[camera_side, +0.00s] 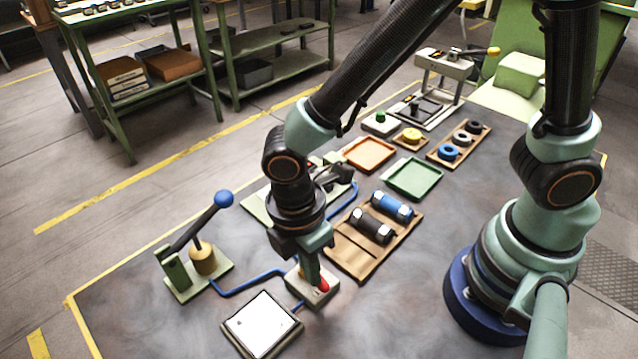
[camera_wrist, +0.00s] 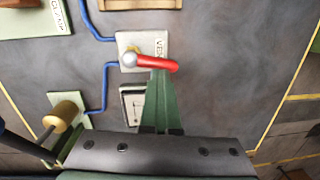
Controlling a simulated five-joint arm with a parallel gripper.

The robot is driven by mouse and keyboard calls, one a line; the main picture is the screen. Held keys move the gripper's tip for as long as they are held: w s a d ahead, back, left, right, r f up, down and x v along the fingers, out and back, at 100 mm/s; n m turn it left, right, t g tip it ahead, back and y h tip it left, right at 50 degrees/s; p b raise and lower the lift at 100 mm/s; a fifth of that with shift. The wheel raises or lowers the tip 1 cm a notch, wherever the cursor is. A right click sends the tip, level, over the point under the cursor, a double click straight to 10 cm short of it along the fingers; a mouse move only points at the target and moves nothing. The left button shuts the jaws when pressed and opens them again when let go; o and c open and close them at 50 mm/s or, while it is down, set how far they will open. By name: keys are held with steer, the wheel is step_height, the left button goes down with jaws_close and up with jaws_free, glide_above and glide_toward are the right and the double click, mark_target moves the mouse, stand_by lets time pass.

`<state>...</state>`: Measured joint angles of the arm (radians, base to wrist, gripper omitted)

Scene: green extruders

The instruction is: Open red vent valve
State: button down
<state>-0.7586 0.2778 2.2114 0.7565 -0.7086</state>
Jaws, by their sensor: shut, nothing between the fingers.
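The red vent valve (camera_wrist: 172,65) has a red lever running right from a silver hub (camera_wrist: 129,59) on a pale plate marked with partly hidden "VENT" lettering. In the side view, a bit of the red lever (camera_side: 324,286) shows beside my fingers on the pale valve block (camera_side: 303,290). My gripper (camera_side: 314,280) points down at the block. In the wrist view, my green fingers (camera_wrist: 160,76) are shut and empty, their tips at the near edge of the lever's middle. I cannot tell whether they touch it.
A blue hose (camera_side: 250,279) joins the block to a blue-knobbed lever pump (camera_side: 203,255) on the left. A white-faced panel (camera_side: 262,324) lies in front. A wooden tray (camera_side: 345,262) with black and blue cylinders stands right of the block.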

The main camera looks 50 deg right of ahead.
steer(key=shift+w+d+f, duration=0.15)
steer(key=shift+w+d, duration=0.2)
steer(key=shift+w, duration=0.2)
steer(key=a+r, duration=0.5)
steer(key=r, duration=0.7)
steer(key=w+d+r+m+t, duration=0.1)
steer(key=d+r+m+t, duration=0.1)
steer(key=d+m, duration=0.3)
steer(key=w+d+r+m+t, duration=0.2)
steer(key=d+m, duration=0.4)
steer(key=d, duration=0.6)
steer(key=w+d+r+m+t, duration=0.1)
steer(key=d+r+m+t, duration=0.1)
steer(key=d+m, duration=0.3)
steer(key=d, duration=0.4)
steer(key=shift+w+r+m+y, duration=0.3)
steer(key=shift+m+y, duration=0.1)
